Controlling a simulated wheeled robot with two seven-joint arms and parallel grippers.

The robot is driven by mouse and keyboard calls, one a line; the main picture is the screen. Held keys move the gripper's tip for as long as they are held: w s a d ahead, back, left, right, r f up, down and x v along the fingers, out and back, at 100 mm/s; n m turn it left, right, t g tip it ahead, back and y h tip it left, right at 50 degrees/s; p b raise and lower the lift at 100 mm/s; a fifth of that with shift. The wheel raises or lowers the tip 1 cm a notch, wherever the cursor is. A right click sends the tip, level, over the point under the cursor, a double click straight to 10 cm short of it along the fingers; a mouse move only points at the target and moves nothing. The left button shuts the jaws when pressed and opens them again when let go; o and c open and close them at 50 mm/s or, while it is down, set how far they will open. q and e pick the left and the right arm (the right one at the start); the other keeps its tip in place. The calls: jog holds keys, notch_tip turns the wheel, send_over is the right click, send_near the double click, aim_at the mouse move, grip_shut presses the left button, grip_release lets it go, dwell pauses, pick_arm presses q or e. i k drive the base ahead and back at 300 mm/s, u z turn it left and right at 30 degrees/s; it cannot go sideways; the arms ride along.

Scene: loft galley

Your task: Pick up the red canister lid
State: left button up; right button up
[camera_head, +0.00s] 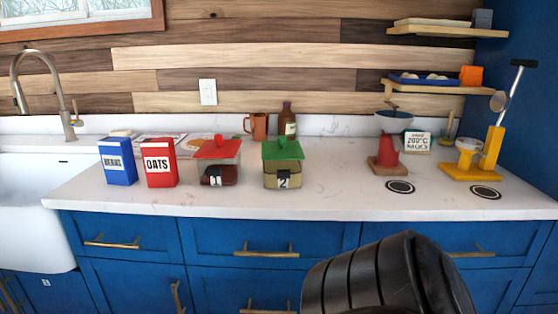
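The red canister lid (218,149) has a small red knob and sits on top of a clear canister marked 1 (219,175), which holds something dark red-brown. It stands near the middle left of the white counter. A green lid (282,150) sits on the canister marked 2 (282,175) just to its right. A black ribbed part of my own body fills the lower right of the view, in front of the drawers and well away from the lid. Neither gripper shows in the head view.
A blue box (117,162) and a red OATS box (160,163) stand left of the canisters. A copper mug (257,126) and a brown bottle (287,121) stand behind. A yellow stand (485,160) is at right.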

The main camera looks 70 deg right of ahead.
aim_at(218, 148)
jog(key=z, duration=1.85)
